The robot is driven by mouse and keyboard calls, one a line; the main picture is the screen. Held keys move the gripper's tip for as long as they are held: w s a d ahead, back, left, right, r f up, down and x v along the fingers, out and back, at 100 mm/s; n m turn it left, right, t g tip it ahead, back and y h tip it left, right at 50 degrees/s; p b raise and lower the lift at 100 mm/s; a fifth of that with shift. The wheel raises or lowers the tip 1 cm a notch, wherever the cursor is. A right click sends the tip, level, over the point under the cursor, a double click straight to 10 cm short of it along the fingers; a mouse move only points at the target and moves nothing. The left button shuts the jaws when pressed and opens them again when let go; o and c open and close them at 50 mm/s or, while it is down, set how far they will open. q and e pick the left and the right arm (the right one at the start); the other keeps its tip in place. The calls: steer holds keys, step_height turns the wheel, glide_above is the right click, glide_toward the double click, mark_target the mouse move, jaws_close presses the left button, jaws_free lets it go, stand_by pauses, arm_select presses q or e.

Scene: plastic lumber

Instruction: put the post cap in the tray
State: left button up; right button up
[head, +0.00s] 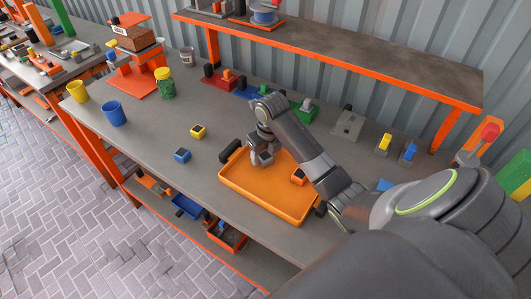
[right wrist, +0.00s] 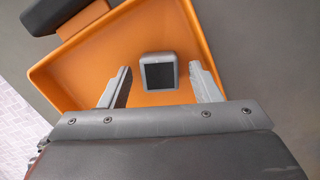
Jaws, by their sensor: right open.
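The orange tray (head: 265,196) lies on the grey workbench, and its floor and rim fill much of the right wrist view (right wrist: 90,52). A grey square post cap (right wrist: 158,72) with a dark square face is inside the tray's outline in the right wrist view. My right gripper (head: 262,157) is over the far part of the tray. Its fingers are open on either side of the cap, with gaps to both (right wrist: 160,84). In the head view I cannot clearly tell the cap from the gripper. My left gripper is not in view.
A blue block (head: 182,155) and a yellow block (head: 198,131) stand on clear bench to the left. A raised shelf (head: 340,60) runs behind.

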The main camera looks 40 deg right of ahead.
mark_target(267, 157)
steer(key=r, duration=0.6)
steer(key=shift+s+r, duration=0.2)
steer(key=shift+s, duration=0.15)
steer(key=shift+s+r+p, duration=0.2)
steer(key=shift+r+p, duration=0.75)
steer(key=shift+p, duration=0.1)
steer(key=shift+s+r+p, duration=0.15)
steer(key=shift+r+p, duration=0.85)
steer(key=shift+p, duration=0.05)
steer(key=shift+s+r+p, duration=0.2)
steer(key=shift+r+p, duration=0.75)
steer(key=shift+p, duration=0.1)
steer(key=shift+f, duration=0.1)
